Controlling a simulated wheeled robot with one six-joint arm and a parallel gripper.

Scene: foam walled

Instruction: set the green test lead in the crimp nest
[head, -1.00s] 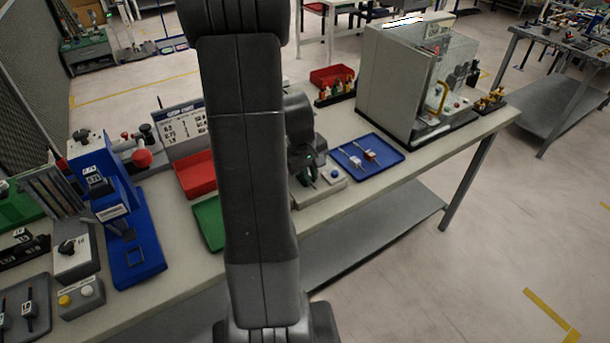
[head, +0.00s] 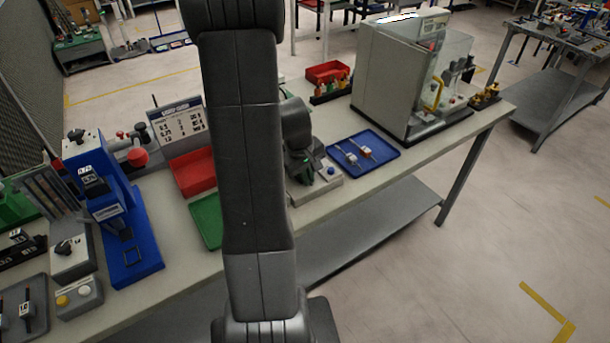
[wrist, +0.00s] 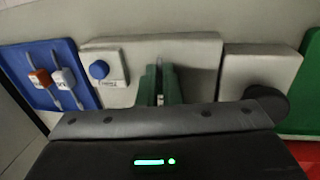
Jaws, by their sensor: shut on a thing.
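My gripper (wrist: 160,72) shows in the wrist view as two dark green upright shapes with a narrow gap. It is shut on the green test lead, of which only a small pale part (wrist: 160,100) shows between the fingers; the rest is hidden. The grey crimp station (wrist: 198,52) with a blue button (wrist: 99,70) lies just beyond the fingertips. In the head view my gripper (head: 318,170) is low over this station, left of its blue button (head: 331,170). The nest itself is hidden by the gripper, so I cannot tell whether the lead touches it.
A blue tray (head: 385,163) with a red and a white lead lies right of the station. Red (head: 192,172) and green (head: 205,217) trays lie to the left, partly behind my arm. A large grey machine (head: 392,75) stands at the back right. A blue press (head: 135,255) stands at left.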

